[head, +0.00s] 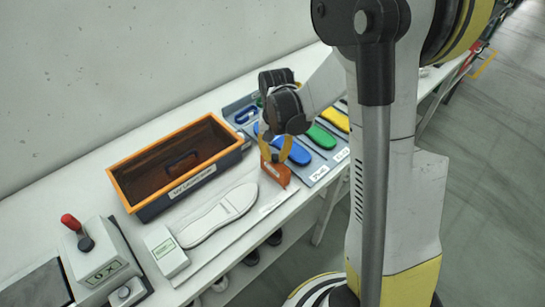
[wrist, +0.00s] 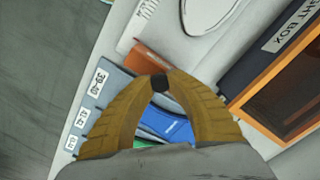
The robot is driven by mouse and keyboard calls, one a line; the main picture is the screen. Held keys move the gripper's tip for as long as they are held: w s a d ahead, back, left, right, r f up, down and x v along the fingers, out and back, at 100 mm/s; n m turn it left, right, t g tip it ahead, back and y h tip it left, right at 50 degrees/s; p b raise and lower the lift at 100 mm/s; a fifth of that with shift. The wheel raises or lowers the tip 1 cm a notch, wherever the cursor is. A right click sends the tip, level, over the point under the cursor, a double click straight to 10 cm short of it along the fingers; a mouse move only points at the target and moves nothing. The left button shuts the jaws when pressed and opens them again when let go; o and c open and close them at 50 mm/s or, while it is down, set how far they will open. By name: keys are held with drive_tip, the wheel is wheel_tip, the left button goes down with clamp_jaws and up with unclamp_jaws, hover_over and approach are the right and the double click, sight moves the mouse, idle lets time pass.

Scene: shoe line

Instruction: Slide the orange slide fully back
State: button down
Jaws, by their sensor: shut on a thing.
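The orange slide (head: 276,173) sits at the right end of a pale measuring board (head: 230,235), beside the tray of coloured soles. In the wrist view the slide (wrist: 150,58) is an orange block just beyond my fingertips. My gripper (head: 274,155) reaches down over the slide from above. In the wrist view its two yellow fingers (wrist: 160,80) close on a small dark knob (wrist: 160,83) at the slide. The fingers hide part of the slide and the knob's base. The white foot outline (head: 217,215) lies to the left of the slide in the head view.
An orange-rimmed dark box (head: 136,205) stands behind the board. A grey tray (head: 317,178) of blue, green and yellow soles lies right of the slide. A small white box (head: 165,252) and a grey device with a red-knobbed lever (head: 100,262) stand at left.

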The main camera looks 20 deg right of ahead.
drive_tip(key=c, duration=1.2)
unclamp_jaws()
drive_tip(key=shift+w+d, duration=0.1)
drive_tip(key=shift+d, duration=0.2)
drive_tip(key=shift+a, duration=0.1)
wheel_tip(320, 180, up, 12)
